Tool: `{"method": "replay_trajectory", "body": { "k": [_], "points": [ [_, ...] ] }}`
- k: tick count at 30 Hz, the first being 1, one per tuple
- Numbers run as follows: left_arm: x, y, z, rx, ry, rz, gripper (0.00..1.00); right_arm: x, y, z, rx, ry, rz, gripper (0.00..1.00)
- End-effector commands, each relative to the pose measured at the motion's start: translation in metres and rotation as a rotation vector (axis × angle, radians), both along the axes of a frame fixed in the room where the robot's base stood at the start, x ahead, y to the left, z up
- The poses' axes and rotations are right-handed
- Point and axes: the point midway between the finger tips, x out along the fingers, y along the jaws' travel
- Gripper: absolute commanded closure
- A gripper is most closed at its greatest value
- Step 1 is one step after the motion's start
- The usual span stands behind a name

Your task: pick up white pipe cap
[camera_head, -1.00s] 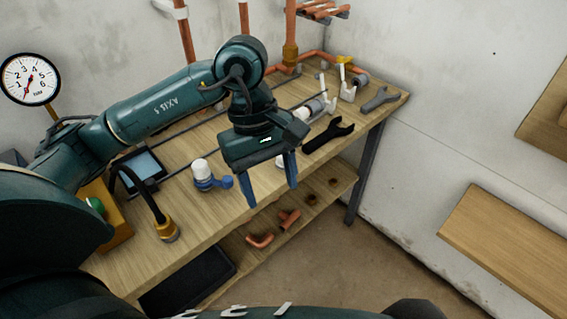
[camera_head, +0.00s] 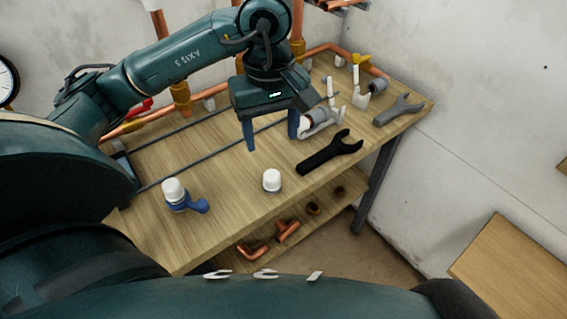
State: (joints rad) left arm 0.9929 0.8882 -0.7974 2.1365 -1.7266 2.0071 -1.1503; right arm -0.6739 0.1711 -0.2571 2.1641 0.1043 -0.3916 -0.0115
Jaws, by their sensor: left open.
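A white pipe cap (camera_head: 272,180), short and round with a greyish lower edge, stands on the wooden workbench (camera_head: 226,178) near its front edge. My left gripper (camera_head: 271,143) is open and empty, its two blue fingers pointing down. In the picture it is just above and behind the cap, apart from it. A second white-topped piece (camera_head: 173,189) with a blue part at its base stands to the left on the bench. My right gripper is not in view.
A black wrench (camera_head: 328,154) lies right of the cap, and a grey wrench (camera_head: 398,109) lies further back. White and grey fittings (camera_head: 319,121) lie behind the black wrench. Copper elbows (camera_head: 252,252) lie on the lower shelf. Bare bench surrounds the cap.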

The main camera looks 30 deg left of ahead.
Motion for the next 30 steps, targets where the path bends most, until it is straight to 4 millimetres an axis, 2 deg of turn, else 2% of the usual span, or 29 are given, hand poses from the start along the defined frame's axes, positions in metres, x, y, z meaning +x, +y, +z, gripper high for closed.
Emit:
{"method": "replay_trajectory", "body": {
  "k": [10,19,27,30],
  "points": [
    [-0.001,0.000,-0.060,-0.001,0.006,-0.001,0.42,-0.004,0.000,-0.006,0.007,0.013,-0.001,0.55],
    [0.000,0.001,-0.085,0.000,0.005,0.001,0.42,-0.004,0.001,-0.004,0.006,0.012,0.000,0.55],
    [0.004,0.004,-0.123,-0.001,0.004,-0.001,0.42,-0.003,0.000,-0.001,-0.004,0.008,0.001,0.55],
    [0.004,0.004,-0.129,0.000,0.001,0.000,0.42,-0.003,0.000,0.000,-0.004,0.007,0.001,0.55]
  ]
}}
